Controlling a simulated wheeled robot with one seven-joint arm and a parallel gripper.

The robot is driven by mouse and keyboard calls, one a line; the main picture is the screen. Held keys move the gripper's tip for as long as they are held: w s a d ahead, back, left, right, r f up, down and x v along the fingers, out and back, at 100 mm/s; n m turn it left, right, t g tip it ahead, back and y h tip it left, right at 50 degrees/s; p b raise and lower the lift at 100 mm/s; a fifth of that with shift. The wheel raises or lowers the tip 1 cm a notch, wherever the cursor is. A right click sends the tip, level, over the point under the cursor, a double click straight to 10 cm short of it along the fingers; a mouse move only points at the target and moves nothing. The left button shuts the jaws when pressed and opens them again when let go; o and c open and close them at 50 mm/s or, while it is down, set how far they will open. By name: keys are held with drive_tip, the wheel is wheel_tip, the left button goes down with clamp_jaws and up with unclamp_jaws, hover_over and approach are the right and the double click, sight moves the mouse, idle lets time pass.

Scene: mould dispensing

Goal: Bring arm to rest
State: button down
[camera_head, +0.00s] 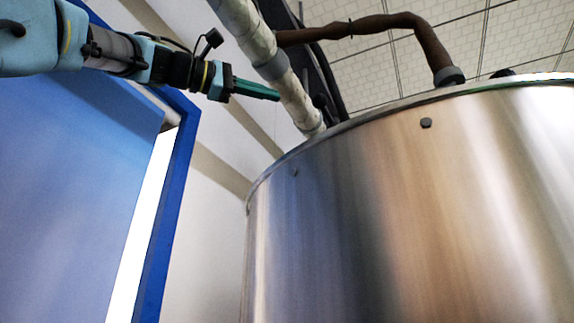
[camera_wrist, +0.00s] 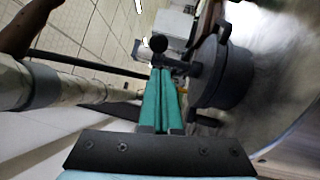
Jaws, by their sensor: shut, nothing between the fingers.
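My arm reaches in from the upper left in the head view. My gripper (camera_head: 277,95) is at its end, with green fingers pressed together and nothing between them. The gripper also shows in the wrist view (camera_wrist: 161,72), its two green fingers side by side and shut. In the head view the fingertips appear close to a pale pipe (camera_head: 262,60); I cannot tell whether they touch it. A large shiny metal tank (camera_head: 420,210) stands to the right of the gripper.
A blue door or panel (camera_head: 70,190) with a blue frame stands at the left. A brown bent pipe (camera_head: 365,25) runs above the tank to a dark fitting (camera_head: 449,76). In the wrist view a dark round fitting (camera_wrist: 222,75) sits right of the fingers.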

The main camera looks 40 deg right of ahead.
drive_tip(key=shift+b+v, duration=0.3)
drive_tip(key=shift+v, duration=1.05)
